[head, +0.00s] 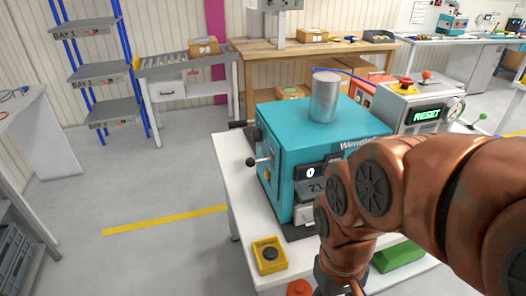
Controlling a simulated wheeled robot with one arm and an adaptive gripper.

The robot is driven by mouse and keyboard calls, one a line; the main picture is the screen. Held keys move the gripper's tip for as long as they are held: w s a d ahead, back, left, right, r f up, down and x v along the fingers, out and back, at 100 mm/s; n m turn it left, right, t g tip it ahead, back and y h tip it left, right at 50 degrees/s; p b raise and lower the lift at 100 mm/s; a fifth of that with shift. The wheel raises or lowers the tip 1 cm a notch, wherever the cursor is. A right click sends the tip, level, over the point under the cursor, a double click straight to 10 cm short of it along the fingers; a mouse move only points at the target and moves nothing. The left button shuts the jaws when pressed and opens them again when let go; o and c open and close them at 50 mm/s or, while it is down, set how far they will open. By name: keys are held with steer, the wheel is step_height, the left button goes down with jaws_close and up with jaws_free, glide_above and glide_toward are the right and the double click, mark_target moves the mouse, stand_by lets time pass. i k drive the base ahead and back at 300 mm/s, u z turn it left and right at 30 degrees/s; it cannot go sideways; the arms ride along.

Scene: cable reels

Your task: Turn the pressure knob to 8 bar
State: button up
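On top are a red mushroom button (406,82) on a yellow base and a small red-orange knob (427,75). I cannot tell which part is the pressure knob; my arm covers some of the area below the gauge. Only a dark part of my gripper (328,279) shows at the bottom edge; its fingertips are hidden or cut off.
A teal machine (305,135) bearing a metal cylinder (325,97) fills the bench's middle, with levers on its left. The floor at left is open.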

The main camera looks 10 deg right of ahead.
mark_target(256, 135)
steer(key=z, duration=0.05)
steer(key=k, duration=0.5)
steer(key=u, duration=1.15)
steer(key=i, duration=1.1)
steer(key=u, duration=0.15)
